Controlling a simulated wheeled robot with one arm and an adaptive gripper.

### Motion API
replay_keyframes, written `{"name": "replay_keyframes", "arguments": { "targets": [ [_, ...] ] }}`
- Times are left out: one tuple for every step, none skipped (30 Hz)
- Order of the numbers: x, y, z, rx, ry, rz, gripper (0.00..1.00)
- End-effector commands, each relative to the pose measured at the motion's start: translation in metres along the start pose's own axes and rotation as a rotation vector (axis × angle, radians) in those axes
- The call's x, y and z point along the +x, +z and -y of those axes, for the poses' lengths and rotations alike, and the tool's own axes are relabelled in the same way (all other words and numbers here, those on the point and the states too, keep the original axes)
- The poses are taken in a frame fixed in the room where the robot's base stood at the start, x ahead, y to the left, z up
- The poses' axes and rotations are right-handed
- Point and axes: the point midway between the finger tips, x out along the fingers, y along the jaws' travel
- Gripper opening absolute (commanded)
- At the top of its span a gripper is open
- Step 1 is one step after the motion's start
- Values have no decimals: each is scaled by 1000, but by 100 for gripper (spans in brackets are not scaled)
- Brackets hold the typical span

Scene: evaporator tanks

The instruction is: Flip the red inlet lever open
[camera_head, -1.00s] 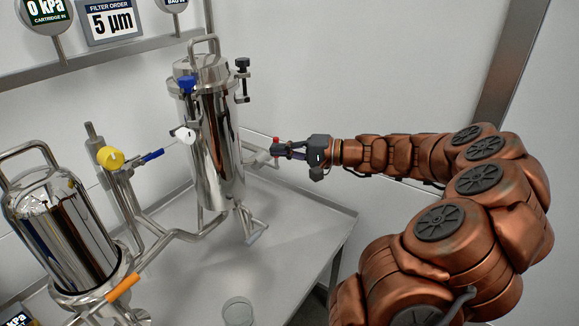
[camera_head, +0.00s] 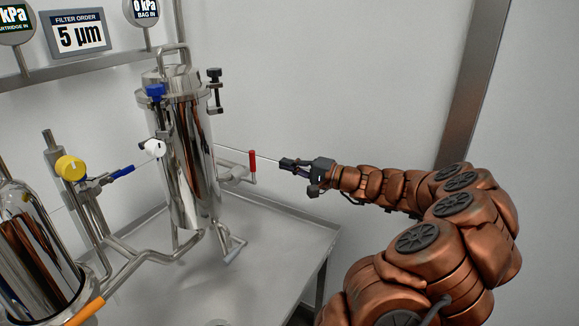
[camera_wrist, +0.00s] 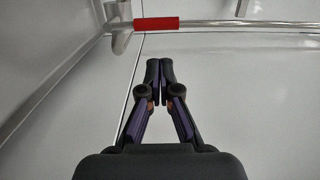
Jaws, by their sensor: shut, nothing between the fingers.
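The red lever (camera_head: 252,167) sits at the end of a steel pipe to the right of the tall steel filter housing (camera_head: 185,150). In the head view its handle stands upright, across the pipe. In the wrist view the red handle (camera_wrist: 156,24) lies level near the top, beyond the fingertips. My gripper (camera_head: 283,163) is to the right of the lever with a small gap between them. In the wrist view my gripper's fingertips (camera_wrist: 160,65) are together and hold nothing.
A blue lever (camera_head: 121,171) and a yellow knob (camera_head: 71,168) are left of the tall housing. Another steel vessel (camera_head: 35,250) with an orange handle (camera_head: 86,311) stands front left. The bench (camera_head: 270,240) right of the tall housing is clear.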

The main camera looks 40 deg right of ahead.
Motion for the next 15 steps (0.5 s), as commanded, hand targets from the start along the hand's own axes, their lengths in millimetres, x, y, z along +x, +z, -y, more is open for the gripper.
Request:
{"name": "replay_keyframes", "arguments": {
  "targets": [
    [10,1,-2,0,1,4,0],
    [15,1,-2,0,1,4,0],
    [22,1,-2,1,0,4,0],
    [27,1,-2,0,1,3,0],
    [32,1,-2,1,1,2,0],
    [38,0,-3,0,2,2,0],
    [43,0,-3,0,2,1,0],
    [47,1,-3,-1,3,2,0],
    [52,1,-2,-1,2,2,0],
    [56,0,-2,0,2,1,0],
    [59,0,-2,0,3,1,0],
    [63,0,-2,0,2,1,0],
    [66,0,-2,1,1,1,0],
    [67,0,-2,1,1,0,0],
    [70,0,-1,1,1,0,0]
  ]
}}
